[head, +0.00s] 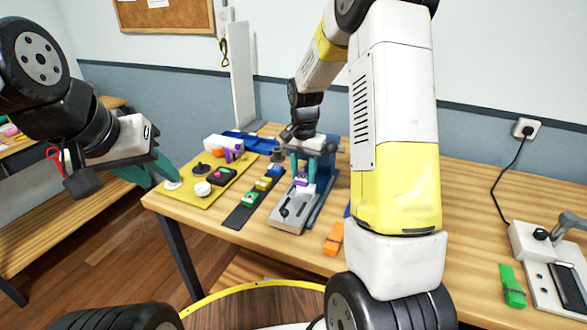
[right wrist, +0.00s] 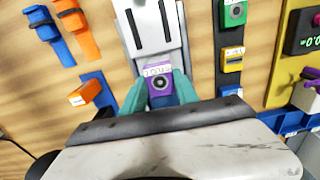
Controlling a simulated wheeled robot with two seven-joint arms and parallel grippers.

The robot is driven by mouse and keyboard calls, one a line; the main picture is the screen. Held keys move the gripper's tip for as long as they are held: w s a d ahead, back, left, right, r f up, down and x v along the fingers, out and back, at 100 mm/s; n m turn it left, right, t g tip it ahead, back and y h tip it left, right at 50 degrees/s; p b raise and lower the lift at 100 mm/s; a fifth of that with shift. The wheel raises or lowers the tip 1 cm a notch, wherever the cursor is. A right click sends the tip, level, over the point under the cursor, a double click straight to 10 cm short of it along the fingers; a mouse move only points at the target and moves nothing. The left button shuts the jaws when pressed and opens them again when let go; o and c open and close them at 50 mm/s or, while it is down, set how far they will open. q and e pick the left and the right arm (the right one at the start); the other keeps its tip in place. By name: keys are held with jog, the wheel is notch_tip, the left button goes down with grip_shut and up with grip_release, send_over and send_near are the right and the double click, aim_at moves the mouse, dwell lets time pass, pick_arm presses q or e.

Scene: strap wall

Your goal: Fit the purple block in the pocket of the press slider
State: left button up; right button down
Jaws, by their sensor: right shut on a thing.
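The purple block (right wrist: 161,84), with a dark round mark and a white label, is between the teal fingers of my right gripper (right wrist: 160,92). In the head view, my right gripper (head: 303,172) is shut on the purple block (head: 301,181), over the press. The pale grey press slider (right wrist: 151,25) with dark slots lies right beyond the block. It also shows in the head view (head: 287,213). The pocket is hidden by the block and fingers, so I cannot tell whether the block is inside it. My left gripper (head: 155,172) is open and empty near the yellow board.
The yellow board (head: 190,195) holds knobs and a purple piece. A dark strip (head: 237,216) with green, yellow and blue blocks lies left of the press. Orange pieces (head: 333,239) lie to the right. A grey fixture (head: 553,275) and green block (head: 512,286) stand far right.

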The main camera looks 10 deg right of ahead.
aim_at(303, 176)
jog(key=shift+f, duration=1)
jog(key=shift+f, duration=0.65)
jog(key=c, duration=0.9)
grip_release()
jog(key=shift+r, duration=0.1)
